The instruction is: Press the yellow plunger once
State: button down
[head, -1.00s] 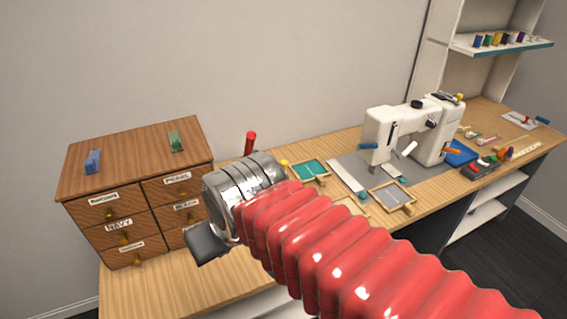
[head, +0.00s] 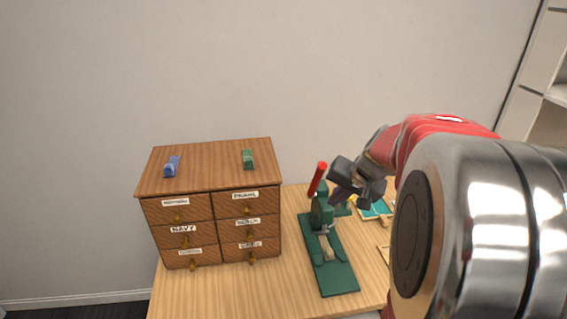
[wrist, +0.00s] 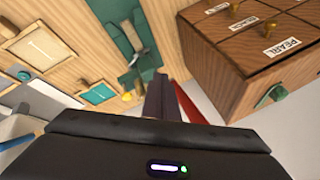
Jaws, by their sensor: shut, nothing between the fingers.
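A small yellow knob, which looks like the plunger (wrist: 127,97), shows in the wrist view just left of my shut fingers, between the green press and a teal-centred frame. In the head view a bit of the yellow plunger (head: 352,201) shows beside my gripper, mostly hidden. My gripper (head: 338,196) is shut and empty, over the table beside the green press (head: 330,268). In the wrist view its dark fingers (wrist: 160,85) point toward the press (wrist: 147,62). I cannot tell whether they touch the plunger.
The press's red lever (head: 318,178) rises close to my gripper. A wooden drawer cabinet (head: 210,205) stands left, with blue (head: 171,167) and green (head: 248,159) items on top. A teal-centred frame (head: 378,208) lies right of my gripper. Bare table lies between cabinet and press.

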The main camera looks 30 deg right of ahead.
jog(key=w+d+r+m+t+h, duration=0.1)
jog(key=w+d, duration=0.2)
jog(key=d, duration=0.3)
jog(key=w+d+r+t+h, duration=0.1)
jog(key=w+d+r, duration=0.1)
jog(key=w+d, duration=0.2)
jog(key=shift+d+r+m+t, duration=0.3)
jog(key=shift+d+m+t, duration=0.1)
jog(key=shift+d, duration=0.65)
jog(key=shift+s+f, duration=0.1)
send_over(351, 200)
jog(key=shift+f, duration=4.35)
jog(key=shift+f, duration=1.2)
jog(key=shift+r, duration=1.3)
